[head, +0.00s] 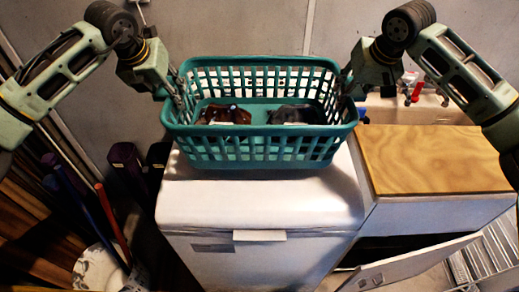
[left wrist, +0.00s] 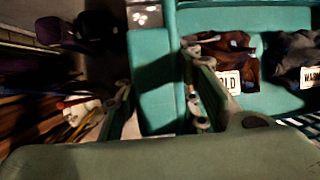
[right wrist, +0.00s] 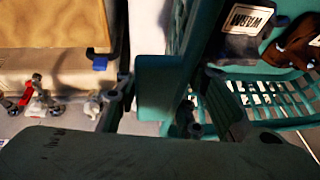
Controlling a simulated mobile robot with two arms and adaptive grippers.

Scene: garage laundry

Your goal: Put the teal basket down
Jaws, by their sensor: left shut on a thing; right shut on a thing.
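The teal basket (head: 262,146) is upright over the white chest-like appliance (head: 262,205) in the head view; I cannot tell for sure whether its bottom touches the lid. A brown cloth (head: 226,114) and a dark cloth (head: 297,114) lie inside, each with a white label. My left gripper (head: 177,92) is shut on the basket's left end wall, and the wall (left wrist: 155,85) shows between its fingers in the left wrist view. My right gripper (head: 346,86) is shut on the right end wall, which also shows between the fingers in the right wrist view (right wrist: 158,90).
A wooden-topped counter (head: 430,158) stands right of the appliance, with an open cabinet door (head: 410,265) below it. A sink ledge with a red-handled tap (head: 416,92) is behind. Purple containers (head: 126,165) and long poles (head: 112,222) crowd the left.

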